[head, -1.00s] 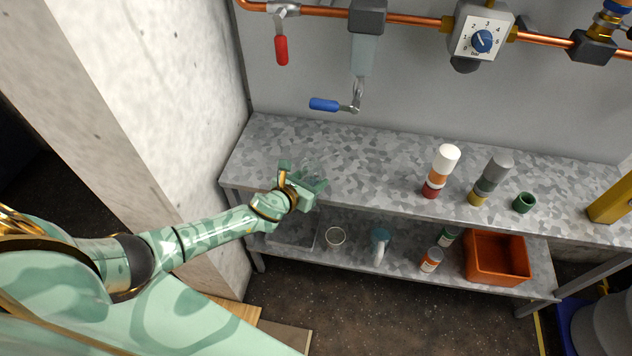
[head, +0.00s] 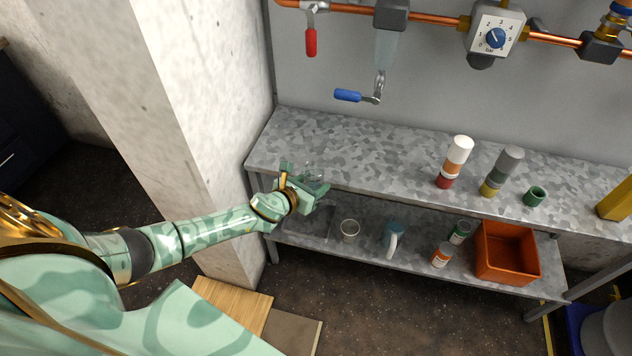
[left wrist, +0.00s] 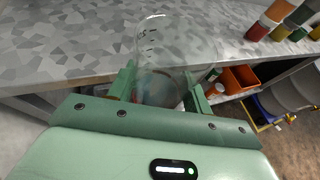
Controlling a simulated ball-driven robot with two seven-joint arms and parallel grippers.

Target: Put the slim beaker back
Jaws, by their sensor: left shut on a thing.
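My left gripper (head: 308,183) is shut on a clear glass beaker (head: 313,169) with dark graduation marks. In the head view both are at the front edge of the upper metal shelf (head: 400,150), near its left end. In the left wrist view the beaker (left wrist: 172,50) stands up between the two green fingers (left wrist: 160,85). Its lower part is partly hidden by the gripper. I cannot tell whether the beaker touches the shelf. My right gripper is not in view.
On the upper shelf stand a white-orange-red stack (head: 455,160), a grey-yellow stack (head: 502,170) and a green cup (head: 534,196). The upper shelf's left part is clear.

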